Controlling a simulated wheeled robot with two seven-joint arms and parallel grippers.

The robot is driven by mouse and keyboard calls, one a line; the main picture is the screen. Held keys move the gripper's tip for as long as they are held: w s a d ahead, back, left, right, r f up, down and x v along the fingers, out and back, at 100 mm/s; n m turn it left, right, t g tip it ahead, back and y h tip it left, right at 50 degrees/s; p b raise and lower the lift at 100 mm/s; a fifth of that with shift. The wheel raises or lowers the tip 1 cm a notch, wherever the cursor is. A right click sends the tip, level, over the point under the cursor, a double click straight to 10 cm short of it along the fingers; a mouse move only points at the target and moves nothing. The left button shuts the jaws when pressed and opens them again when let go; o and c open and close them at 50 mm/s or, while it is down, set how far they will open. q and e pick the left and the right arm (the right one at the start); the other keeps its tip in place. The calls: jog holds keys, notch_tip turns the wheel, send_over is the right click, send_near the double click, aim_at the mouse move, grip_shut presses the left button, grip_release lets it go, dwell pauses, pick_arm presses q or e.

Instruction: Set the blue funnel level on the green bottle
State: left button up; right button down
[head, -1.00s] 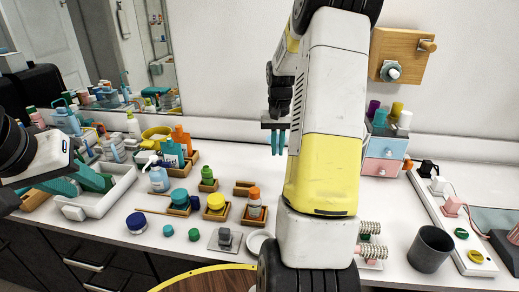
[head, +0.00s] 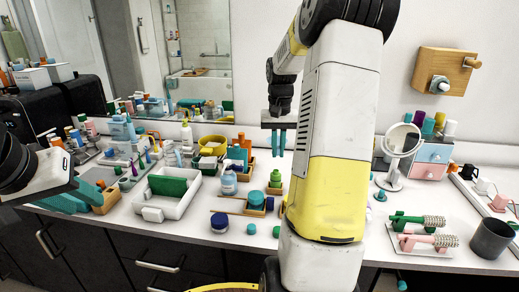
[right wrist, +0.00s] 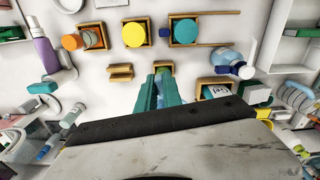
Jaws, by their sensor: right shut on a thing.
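A green bottle (head: 275,181) stands upright in a small wooden holder in the middle of the vanity. Its green top also shows in the right wrist view (right wrist: 164,67), just beyond my fingertips. My right gripper (head: 278,143) hangs fingers down above the bottle, with a gap between them in the head view. Its teal fingers also show in the right wrist view (right wrist: 158,90). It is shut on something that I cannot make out. I cannot pick out the blue funnel with certainty.
The white tray (head: 152,206) holds a green block. Wooden holders with a teal jar (head: 256,199) and other bottles crowd the middle. My right arm hides part of the tabletop.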

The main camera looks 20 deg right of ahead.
dwell(0.3)
notch_tip(320, 180, down, 6)
dwell(0.7)
jog(key=shift+f, duration=1)
dwell(1.6)
jog(key=c, duration=1.4)
grip_release()
notch_tip(320, 180, up, 8)
jog(key=shift+f, duration=0.1)
